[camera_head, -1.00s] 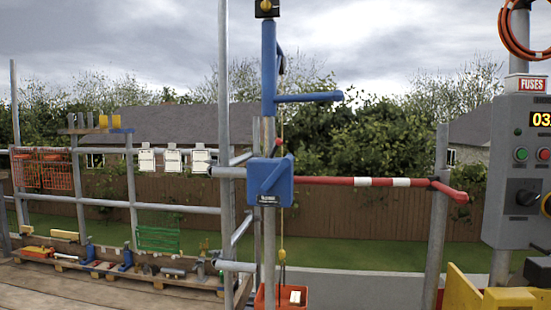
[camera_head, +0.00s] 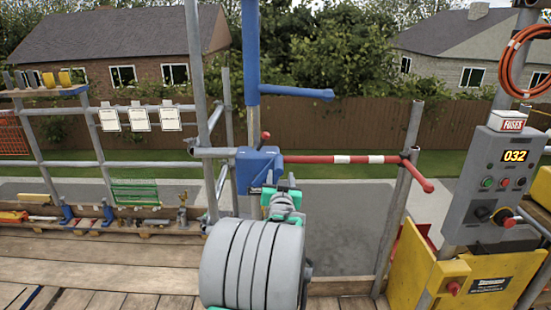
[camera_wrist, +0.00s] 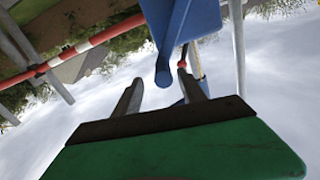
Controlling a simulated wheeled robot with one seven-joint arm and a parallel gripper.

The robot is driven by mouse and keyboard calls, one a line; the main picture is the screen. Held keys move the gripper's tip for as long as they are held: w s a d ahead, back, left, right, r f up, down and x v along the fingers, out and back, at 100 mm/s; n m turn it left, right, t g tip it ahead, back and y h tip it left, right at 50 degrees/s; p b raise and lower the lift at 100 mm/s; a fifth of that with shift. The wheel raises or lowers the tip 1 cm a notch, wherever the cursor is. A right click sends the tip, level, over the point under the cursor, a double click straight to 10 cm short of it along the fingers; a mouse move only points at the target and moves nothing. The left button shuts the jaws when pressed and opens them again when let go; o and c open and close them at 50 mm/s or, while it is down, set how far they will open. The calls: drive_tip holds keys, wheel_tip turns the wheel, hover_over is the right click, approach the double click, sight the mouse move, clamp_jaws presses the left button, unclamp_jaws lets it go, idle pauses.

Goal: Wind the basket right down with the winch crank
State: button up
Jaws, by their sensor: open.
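The blue winch housing (camera_head: 258,165) sits on the upright pole, with a small red knob (camera_head: 265,136) above it. My gripper (camera_head: 281,180) is in front of the housing's right side. In the wrist view, the two grey fingers (camera_wrist: 162,92) are apart and empty. A blue rod (camera_wrist: 163,75) with a rounded end shows ahead, between the fingers in the picture. I cannot tell for certain whether it is the crank handle. The housing (camera_wrist: 200,15) and the red knob (camera_wrist: 183,64) show beyond it. The basket is hidden now behind my arm.
A red and white rail (camera_head: 345,159) runs right from the winch. A blue boom (camera_head: 297,92) juts out above. A grey control box (camera_head: 502,180) stands over a yellow panel (camera_head: 484,285) at right. Planks (camera_head: 100,262) and a scaffold rail (camera_head: 75,165) lie left.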

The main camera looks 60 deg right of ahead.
sight(282, 168)
drive_tip(key=p+x, duration=0.1)
drive_tip(key=x, duration=0.5)
drive_tip(key=shift+s+d, duration=0.1)
drive_tip(key=shift+c, duration=0.4)
drive_tip(key=c, duration=0.9)
clamp_jaws()
drive_tip(key=shift+s, duration=0.1)
drive_tip(key=shift+r, duration=0.1)
